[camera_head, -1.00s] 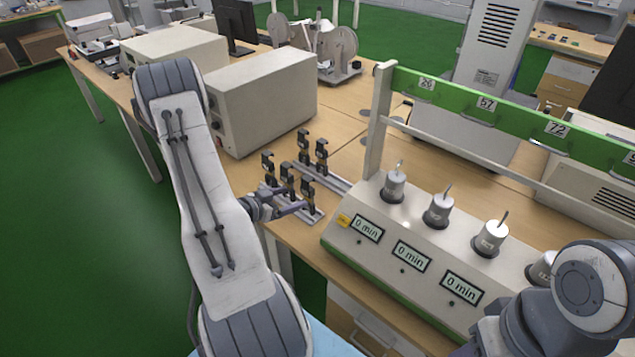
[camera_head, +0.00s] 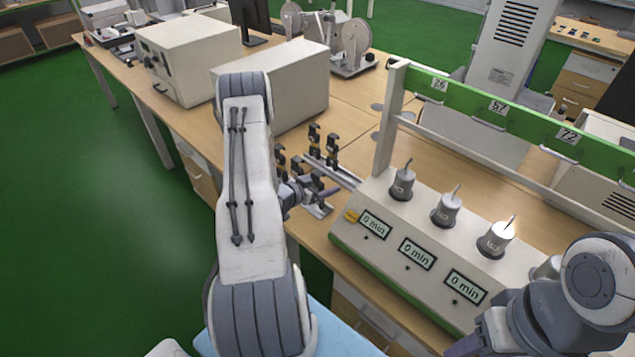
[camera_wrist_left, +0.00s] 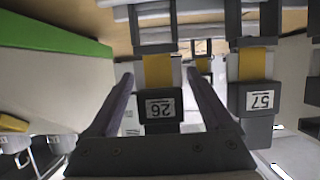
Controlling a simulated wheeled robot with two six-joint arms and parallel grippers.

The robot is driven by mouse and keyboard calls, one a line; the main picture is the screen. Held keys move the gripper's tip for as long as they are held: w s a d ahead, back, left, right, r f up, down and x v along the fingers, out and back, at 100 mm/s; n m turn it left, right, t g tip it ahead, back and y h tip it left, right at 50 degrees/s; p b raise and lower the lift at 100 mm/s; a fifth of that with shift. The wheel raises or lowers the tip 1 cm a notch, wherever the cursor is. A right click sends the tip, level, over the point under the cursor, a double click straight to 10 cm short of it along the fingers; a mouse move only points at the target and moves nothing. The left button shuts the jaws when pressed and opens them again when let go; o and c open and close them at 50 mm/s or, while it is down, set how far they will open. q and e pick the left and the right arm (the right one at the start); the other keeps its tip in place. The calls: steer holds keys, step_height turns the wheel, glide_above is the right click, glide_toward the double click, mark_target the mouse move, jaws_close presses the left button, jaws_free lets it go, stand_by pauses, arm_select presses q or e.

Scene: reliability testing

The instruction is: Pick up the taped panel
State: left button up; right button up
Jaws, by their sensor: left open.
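My left gripper (camera_head: 326,195) is at the small rack of dark clamps (camera_head: 316,135) on the table's near edge. In the left wrist view it is open, its two purple-grey fingers (camera_wrist_left: 160,76) on either side of a dark block labelled 26 (camera_wrist_left: 158,108). A yellow tape band (camera_wrist_left: 158,70) runs above that block, on a pale piece under a grey clamp. I cannot tell whether the fingers touch it. A similar taped piece with a block labelled 57 (camera_wrist_left: 258,100) hangs to the right. My right gripper is barely in view at bottom right (camera_head: 468,346).
A tester with several grey cylinders and "0 min" displays (camera_head: 416,254) stands right of the clamps. Its green rail (camera_head: 470,98) carries labels 26, 57 and 72. A beige box (camera_head: 285,85) stands behind the clamps. Bare tabletop (camera_head: 350,110) shows beyond them.

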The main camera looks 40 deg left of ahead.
arm_select(q)
jaws_close()
steer(key=shift+r, duration=0.1)
step_height(320, 180, up, 10)
steer(key=shift+b, duration=0.45)
